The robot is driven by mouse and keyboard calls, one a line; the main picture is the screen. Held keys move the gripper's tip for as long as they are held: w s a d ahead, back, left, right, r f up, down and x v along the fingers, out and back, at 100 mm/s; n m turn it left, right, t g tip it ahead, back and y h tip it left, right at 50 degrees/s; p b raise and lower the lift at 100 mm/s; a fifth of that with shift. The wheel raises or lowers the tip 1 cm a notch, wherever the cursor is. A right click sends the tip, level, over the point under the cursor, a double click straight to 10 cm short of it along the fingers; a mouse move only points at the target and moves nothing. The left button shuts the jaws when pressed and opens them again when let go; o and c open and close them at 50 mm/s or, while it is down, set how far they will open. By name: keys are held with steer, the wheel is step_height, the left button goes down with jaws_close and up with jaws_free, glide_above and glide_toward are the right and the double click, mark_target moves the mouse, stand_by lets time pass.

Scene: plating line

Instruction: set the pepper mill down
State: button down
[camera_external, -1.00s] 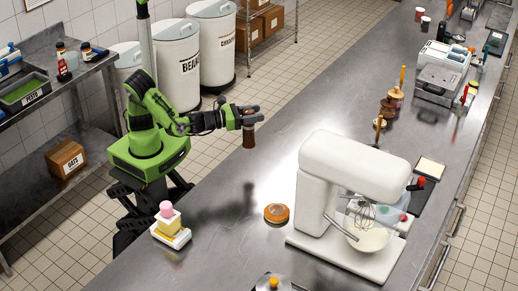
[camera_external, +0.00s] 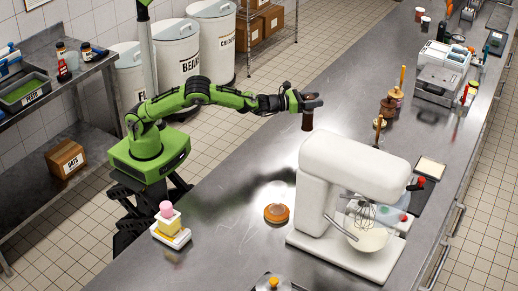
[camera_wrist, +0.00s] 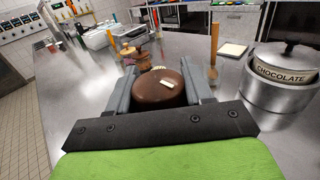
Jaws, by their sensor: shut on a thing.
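The pepper mill (camera_external: 307,121) is a dark brown cylinder hanging upright below my gripper (camera_external: 308,101). In the external view it appears above the steel counter, behind the white mixer; the gap beneath it is hard to judge. In the wrist view the round brown top of the mill (camera_wrist: 166,88) sits between the two grey fingers of my gripper (camera_wrist: 165,90), which are shut on it. The mill's lower part is hidden in the wrist view. The counter (camera_external: 240,215) runs under the extended arm.
A white stand mixer (camera_external: 345,180) stands close in front of the mill. Brown wooden items (camera_external: 388,108) stand to its right, and a toaster-like machine (camera_external: 442,72) is farther back. An orange-brown round item (camera_external: 276,213) lies nearer. Bare counter (camera_external: 345,80) shows behind the mill.

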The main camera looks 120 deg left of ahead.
mark_target(313, 111)
step_height(313, 111, down, 6)
steer(key=shift+a+r+b, duration=0.1)
steer(key=shift+r+b, duration=0.05)
steer(key=shift+b, duration=0.5)
steer(key=shift+c, duration=2.3)
jaws_free()
steer(key=shift+r, duration=0.1)
steer(key=v, duration=1.2)
steer(key=shift+b, duration=0.4)
